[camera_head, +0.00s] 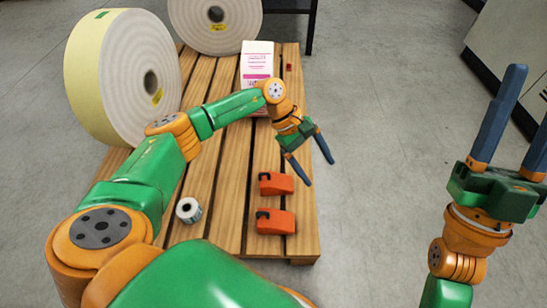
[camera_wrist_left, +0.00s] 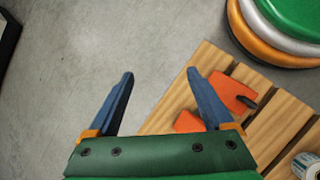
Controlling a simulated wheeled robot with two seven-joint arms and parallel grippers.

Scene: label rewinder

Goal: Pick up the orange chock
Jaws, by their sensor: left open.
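Two orange chocks lie on the wooden pallet (camera_head: 230,165). The farther chock (camera_head: 276,184) is just above the nearer chock (camera_head: 276,222) in the head view. In the left wrist view one chock (camera_wrist_left: 236,94) and another, partly hidden chock (camera_wrist_left: 186,122) appear beside and behind the right-hand finger. My left gripper (camera_head: 320,171) is open and empty, over the pallet's right edge, to the right of and above the farther chock. Between its fingers (camera_wrist_left: 160,73) the wrist view shows mostly bare floor. My right gripper (camera_head: 532,92) is open and empty at the right, away from the pallet.
A large label roll (camera_head: 110,75) stands at the pallet's left, and another roll (camera_head: 215,20) at the back. A white and pink box (camera_head: 257,62) stands at the back right of the pallet. Floor right of the pallet is clear.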

